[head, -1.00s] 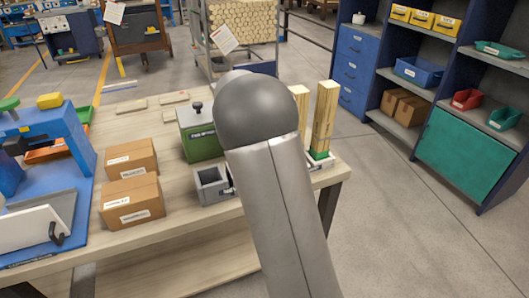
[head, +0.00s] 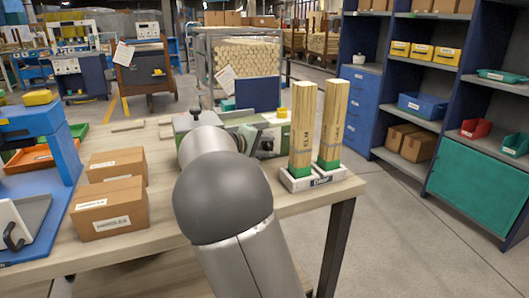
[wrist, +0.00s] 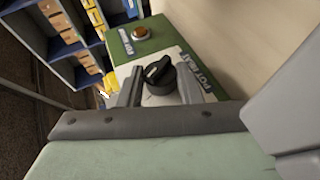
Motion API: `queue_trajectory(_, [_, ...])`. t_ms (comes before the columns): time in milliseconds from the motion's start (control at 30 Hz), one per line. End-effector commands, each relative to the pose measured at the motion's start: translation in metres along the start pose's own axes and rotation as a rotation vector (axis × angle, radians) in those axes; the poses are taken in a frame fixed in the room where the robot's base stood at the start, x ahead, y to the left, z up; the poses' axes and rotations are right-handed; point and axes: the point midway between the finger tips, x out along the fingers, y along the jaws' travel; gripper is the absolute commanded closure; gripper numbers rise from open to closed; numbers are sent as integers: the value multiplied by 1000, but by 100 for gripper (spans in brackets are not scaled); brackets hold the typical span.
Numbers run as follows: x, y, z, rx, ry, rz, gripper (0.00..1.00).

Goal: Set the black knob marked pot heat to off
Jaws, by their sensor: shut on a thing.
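The black knob (wrist: 158,70) with a light pointer mark shows in the wrist view, on the face of a green and grey unit (wrist: 118,50). Its label reads POT HEAT (wrist: 195,73). My gripper (wrist: 160,84) is shut on the knob, with a grey finger at either side. The knob's lower part is partly hidden by the gripper. In the head view the green unit (head: 264,122) stands on the bench behind my arm, which hides most of my gripper. Any off marking cannot be read.
An orange button (wrist: 140,33) sits on the same unit near the knob. Two bundles of wood sticks (head: 303,125) (head: 333,125) stand upright in a white holder (head: 318,180) at the bench's right end. Cardboard boxes (head: 110,208) lie on the bench (head: 160,245) at left.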

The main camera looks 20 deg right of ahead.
Motion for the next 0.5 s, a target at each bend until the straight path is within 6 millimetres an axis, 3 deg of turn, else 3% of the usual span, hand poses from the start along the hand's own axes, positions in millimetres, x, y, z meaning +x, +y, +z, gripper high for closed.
queue_trajectory(400, [1, 0, 1, -4, -4, 5, 91])
queue_trajectory(433, [1, 0, 1, -4, -4, 5, 60])
queue_trajectory(500, [1, 0, 1, -4, -3, 5, 46])
